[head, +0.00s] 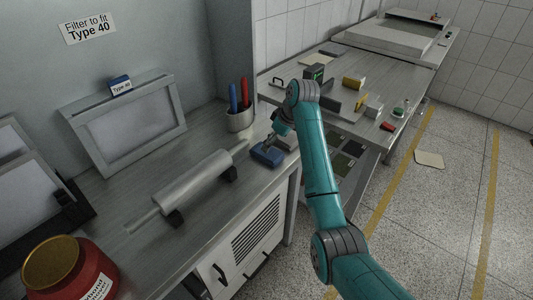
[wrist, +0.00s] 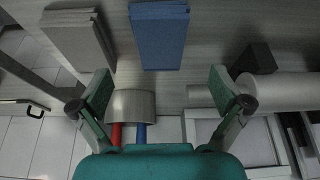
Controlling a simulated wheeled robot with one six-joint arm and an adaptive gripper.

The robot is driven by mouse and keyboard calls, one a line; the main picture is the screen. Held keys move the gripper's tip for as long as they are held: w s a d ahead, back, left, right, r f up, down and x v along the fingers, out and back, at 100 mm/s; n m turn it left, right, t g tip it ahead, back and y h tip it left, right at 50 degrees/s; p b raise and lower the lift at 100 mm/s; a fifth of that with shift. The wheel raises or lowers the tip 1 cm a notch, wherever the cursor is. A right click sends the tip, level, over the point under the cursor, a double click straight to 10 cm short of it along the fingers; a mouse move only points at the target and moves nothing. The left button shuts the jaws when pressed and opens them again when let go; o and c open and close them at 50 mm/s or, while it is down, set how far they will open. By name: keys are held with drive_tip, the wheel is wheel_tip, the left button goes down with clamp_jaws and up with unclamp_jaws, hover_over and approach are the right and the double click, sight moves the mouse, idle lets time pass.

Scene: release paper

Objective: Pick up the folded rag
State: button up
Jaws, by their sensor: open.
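A blue folded rag (head: 267,155) lies flat near the front edge of the grey bench. In the wrist view the blue rag (wrist: 158,40) is at top centre, with layered edges. My gripper (head: 270,142) is above and close to it, partly hidden by my own wrist in the head view. In the wrist view my gripper (wrist: 160,92) is open and empty, its fingers spread wider than the rag. The rag lies beyond the fingertips in that picture, and I see no contact.
A grey layered piece (wrist: 78,35) lies beside the rag. A metal cup (head: 239,121) with red and blue pens stands close behind. A roller (head: 192,190) on dark supports lies to the left. A framed screen (head: 130,125) leans on the wall.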

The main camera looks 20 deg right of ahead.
sight(267, 154)
drive_tip(key=shift+w+x, duration=0.2)
drive_tip(key=shift+x, duration=3.2)
drive_tip(key=shift+a+r, duration=0.1)
drive_tip(key=shift+r, duration=0.05)
drive_tip(key=c, duration=1.2)
